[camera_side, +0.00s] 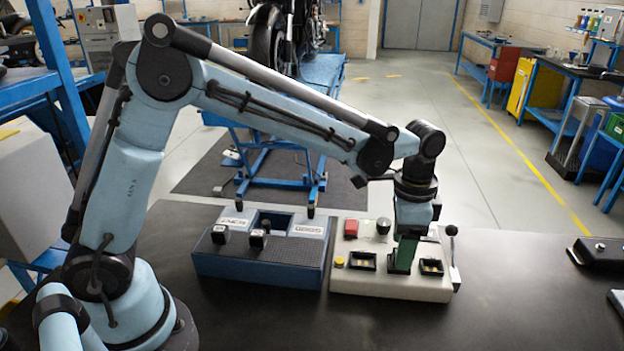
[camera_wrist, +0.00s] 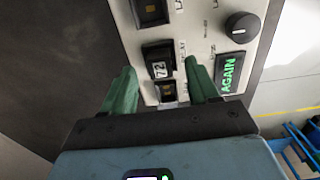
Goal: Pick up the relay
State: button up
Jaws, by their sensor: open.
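In the wrist view a black block marked "72" (camera_wrist: 160,61), which looks like the relay, sits on the pale panel beside printed letters that seem to read RELAY. My gripper (camera_wrist: 159,68) is open, its green fingers on either side of the block in the picture. I cannot tell whether they touch it. In the side view my gripper (camera_side: 403,262) points down over the middle of the pale control box (camera_side: 390,287) and hides the block there. Two similar dark blocks, one on the left (camera_side: 220,234) and one on the right (camera_side: 257,239), stand on the blue tray.
The blue tray (camera_side: 255,270) stands directly left of the control box. The box carries sockets (camera_side: 363,261), a red button (camera_side: 351,228), a dark knob (camera_wrist: 242,26), a lever (camera_side: 452,250) and a green "AGAIN" display (camera_wrist: 230,73).

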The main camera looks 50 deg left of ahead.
jog(key=shift+f, duration=0.95)
grip_shut()
jog(key=shift+r, duration=0.15)
